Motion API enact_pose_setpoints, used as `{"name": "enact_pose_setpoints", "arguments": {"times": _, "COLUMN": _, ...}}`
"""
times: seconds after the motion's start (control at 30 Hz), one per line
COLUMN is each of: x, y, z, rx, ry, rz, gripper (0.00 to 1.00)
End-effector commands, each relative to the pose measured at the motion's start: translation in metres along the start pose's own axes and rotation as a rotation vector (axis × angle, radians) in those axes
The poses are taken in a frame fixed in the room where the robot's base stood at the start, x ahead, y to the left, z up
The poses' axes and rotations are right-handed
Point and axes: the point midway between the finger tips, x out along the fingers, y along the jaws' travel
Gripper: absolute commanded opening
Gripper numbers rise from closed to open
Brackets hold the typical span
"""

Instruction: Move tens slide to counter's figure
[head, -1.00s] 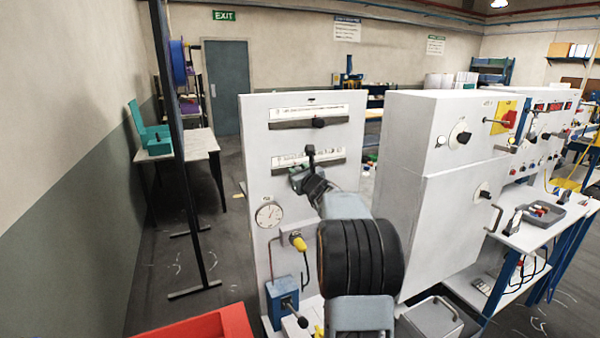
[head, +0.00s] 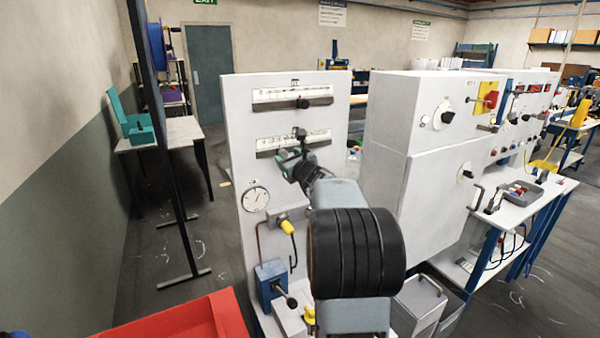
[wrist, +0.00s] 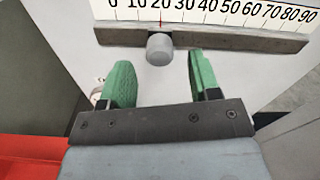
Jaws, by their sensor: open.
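The tens slide is the lower one on the white panel (head: 243,92). Its scale (wrist: 235,12) runs from 0 to 90 in the wrist view. Its grey knob (wrist: 160,48) stands with a red pointer line at 20, and it also shows in the head view (head: 299,132). My gripper (wrist: 163,75) is open, its green fingers one to each side of the knob's line and slightly short of it; the knob looks untouched. In the head view my gripper (head: 290,158) is just below the lower slide. I cannot read a counter's figure in these frames.
An upper slide with a dark knob (head: 303,102) is above. A round gauge (head: 255,198), a yellow-tipped fitting (head: 288,227) and a blue box with a lever (head: 271,282) are below. A white cabinet (head: 410,180) stands right, a red tray (head: 180,322) front left.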

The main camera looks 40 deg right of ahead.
Motion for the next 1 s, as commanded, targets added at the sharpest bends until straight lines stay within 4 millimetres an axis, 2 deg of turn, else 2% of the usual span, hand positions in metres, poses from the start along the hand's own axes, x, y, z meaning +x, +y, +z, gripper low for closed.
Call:
{"name": "enact_pose_setpoints", "arguments": {"times": 0.03, "x": -0.012, "y": 0.001, "z": -0.003, "rx": -0.002, "ry": -0.002, "rz": -0.002, "gripper": 0.57}}
{"name": "enact_pose_setpoints", "arguments": {"times": 0.2, "x": -0.046, "y": 0.001, "z": -0.002, "rx": -0.002, "ry": -0.001, "rz": -0.002, "gripper": 0.57}}
{"name": "enact_pose_setpoints", "arguments": {"times": 0.43, "x": -0.08, "y": 0.0, "z": -0.001, "rx": -0.001, "ry": -0.002, "rz": -0.001, "gripper": 0.57}}
{"name": "enact_pose_setpoints", "arguments": {"times": 0.63, "x": -0.094, "y": 0.0, "z": 0.0, "rx": -0.001, "ry": -0.001, "rz": 0.001, "gripper": 0.57}}
{"name": "enact_pose_setpoints", "arguments": {"times": 1.0, "x": -0.096, "y": 0.001, "z": 0.0, "rx": -0.001, "ry": 0.0, "rz": 0.002, "gripper": 0.57}}
